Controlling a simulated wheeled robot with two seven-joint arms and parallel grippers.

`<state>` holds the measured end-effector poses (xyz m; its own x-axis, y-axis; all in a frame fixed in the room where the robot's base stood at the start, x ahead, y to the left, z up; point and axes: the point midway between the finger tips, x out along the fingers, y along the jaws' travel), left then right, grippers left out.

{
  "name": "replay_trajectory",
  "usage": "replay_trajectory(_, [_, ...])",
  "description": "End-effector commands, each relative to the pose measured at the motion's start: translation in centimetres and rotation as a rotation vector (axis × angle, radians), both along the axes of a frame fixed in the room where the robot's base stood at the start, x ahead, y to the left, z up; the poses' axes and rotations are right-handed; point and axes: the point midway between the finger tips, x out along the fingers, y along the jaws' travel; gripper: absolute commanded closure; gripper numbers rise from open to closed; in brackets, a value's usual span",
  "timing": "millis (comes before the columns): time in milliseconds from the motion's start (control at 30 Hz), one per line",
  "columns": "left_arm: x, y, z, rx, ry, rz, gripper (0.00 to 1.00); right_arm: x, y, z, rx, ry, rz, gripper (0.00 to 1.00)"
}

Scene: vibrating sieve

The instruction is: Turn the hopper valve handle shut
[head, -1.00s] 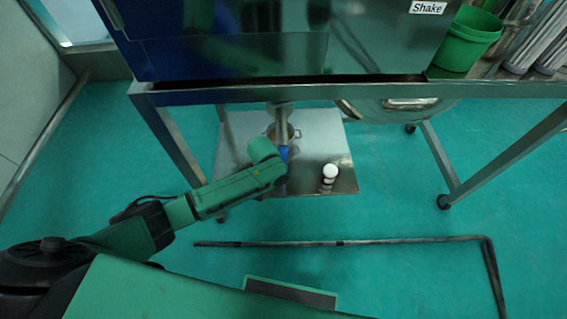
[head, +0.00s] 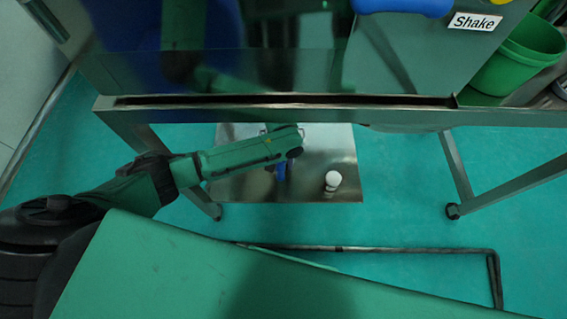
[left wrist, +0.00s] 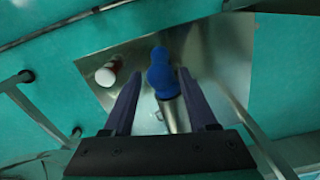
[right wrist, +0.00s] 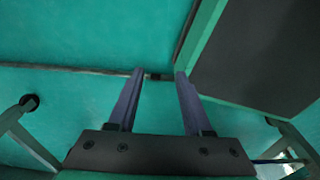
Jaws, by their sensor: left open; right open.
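The blue valve handle (left wrist: 162,74) shows in the left wrist view at the end of a metal pipe (left wrist: 173,114). A small part of the handle (head: 281,170) shows in the head view below my left arm. My left gripper (left wrist: 160,76) is open, its two fingers on either side of the handle in that view, with gaps visible on both sides. I cannot tell how deep the handle sits between them. The hopper body above is not clear. My right gripper (right wrist: 159,75) is open and empty, over the green floor.
A white-capped bottle (head: 332,181) stands on the metal plate (head: 345,150) under the machine's steel frame (head: 300,115); it also shows in the left wrist view (left wrist: 107,74). A green bucket (head: 530,50) is at the upper right. A bent dark bar (head: 400,250) lies in front.

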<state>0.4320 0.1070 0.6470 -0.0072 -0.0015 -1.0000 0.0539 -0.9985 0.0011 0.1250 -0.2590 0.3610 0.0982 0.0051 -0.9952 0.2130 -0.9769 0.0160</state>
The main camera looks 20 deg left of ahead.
Motion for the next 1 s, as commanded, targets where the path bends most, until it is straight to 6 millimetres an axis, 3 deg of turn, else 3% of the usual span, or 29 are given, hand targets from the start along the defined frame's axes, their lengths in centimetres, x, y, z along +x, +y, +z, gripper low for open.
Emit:
replay_trajectory(300, [-0.1,0.0,-6.1,0.003,0.001,0.001,0.42,-1.9,0.0,-1.6,0.000,0.031,-0.001,0.50])
replay_trajectory(633, [-0.1,0.0,-6.9,0.001,0.000,0.000,0.42,-0.9,0.0,-1.5,0.000,0.014,-0.001,0.50])
replay_trajectory(700, [-0.1,0.0,-6.9,0.001,0.000,0.000,0.69,-0.9,0.0,-1.5,0.000,0.013,-0.001,0.50])
replay_trajectory(800, [-0.1,0.0,-6.9,0.001,0.000,0.000,1.00,-0.9,0.0,-1.5,0.000,0.013,-0.001,0.50])
replay_trajectory(1000, [-0.1,0.0,-6.9,-0.002,0.000,0.000,1.00,-0.9,0.0,-1.5,0.000,0.013,-0.001,0.50])
